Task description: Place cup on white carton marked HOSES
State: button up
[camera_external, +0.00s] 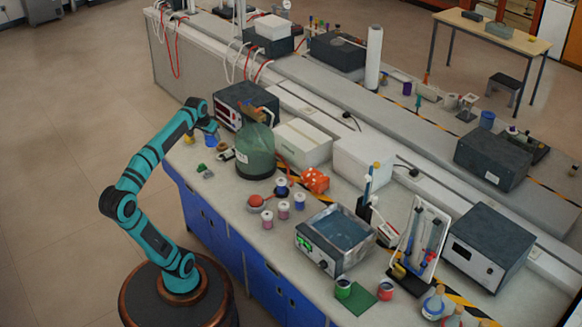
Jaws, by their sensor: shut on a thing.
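My gripper (208,125) is at the far left end of the bench, pointing down. It is shut on what looks like a small blue cup (210,140). The fingers and their contact with the cup are too small to make out, and I cannot tell whether the cup touches the bench. Two white cartons stand to the right, past the green rounded container: one with a greenish mark (302,143) and a plainer one (363,161). I cannot read HOSES on either. Both tops look clear.
The green container (256,152) and a dark instrument with a red display (245,101) stand between my gripper and the cartons. An orange object (315,181), several small spools and a water bath (338,232) are nearer the front edge.

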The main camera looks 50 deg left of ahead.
notch_tip(320, 180, up, 15)
jog(key=w+r, duration=0.2)
jog(key=w, duration=0.7)
jog(key=w+r, duration=0.3)
jog(key=w, duration=0.6)
jog(key=m, duration=0.1)
send_over(304, 136)
jog(key=s, duration=0.2)
notch_tip(304, 136, down, 5)
jog(key=f, duration=2.7)
jog(key=shift+d+f, duration=0.35)
jog(key=shift+f, duration=0.15)
jog(key=o, duration=1)
jog(key=shift+c, duration=0.2)
